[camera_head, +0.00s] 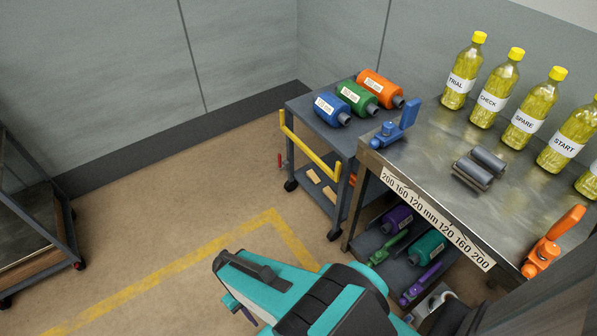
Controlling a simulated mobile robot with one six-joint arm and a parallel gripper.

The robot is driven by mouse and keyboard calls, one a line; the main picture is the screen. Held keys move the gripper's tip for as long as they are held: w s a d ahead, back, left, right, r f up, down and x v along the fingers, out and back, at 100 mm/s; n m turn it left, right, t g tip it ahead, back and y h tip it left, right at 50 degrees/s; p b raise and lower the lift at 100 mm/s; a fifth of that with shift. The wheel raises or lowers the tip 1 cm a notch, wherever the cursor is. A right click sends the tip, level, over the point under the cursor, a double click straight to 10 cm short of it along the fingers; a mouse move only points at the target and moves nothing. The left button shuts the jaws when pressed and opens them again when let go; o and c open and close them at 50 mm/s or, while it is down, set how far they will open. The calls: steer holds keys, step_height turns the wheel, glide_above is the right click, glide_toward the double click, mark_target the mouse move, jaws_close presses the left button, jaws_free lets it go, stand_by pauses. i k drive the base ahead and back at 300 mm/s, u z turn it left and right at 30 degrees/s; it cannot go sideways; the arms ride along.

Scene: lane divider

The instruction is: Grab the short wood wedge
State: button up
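Two small light-tan pieces that look like wood lie on the lower shelf of the grey cart. One tan piece (313,176) is farther back and to the left. The other tan piece (330,195) is nearer, by the shelf's front right. They are too small to tell their exact shape or which is shorter. My teal and black arm fills the bottom middle of the view, well apart from both pieces. My gripper's fingertips cannot be made out.
The grey cart (293,105) has a yellow handle (310,150) and blue, green and orange bottles on top. A metal bench (430,155) with yellow bottles and clamps stands right of it. Floor left of the cart is clear. Another cart (62,235) stands far left.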

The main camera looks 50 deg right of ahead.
mark_target(311, 174)
steer(key=u, duration=0.1)
steer(key=i, duration=2.45)
steer(key=z, duration=0.9)
steer(key=i, duration=1.25)
steer(key=z, duration=0.4)
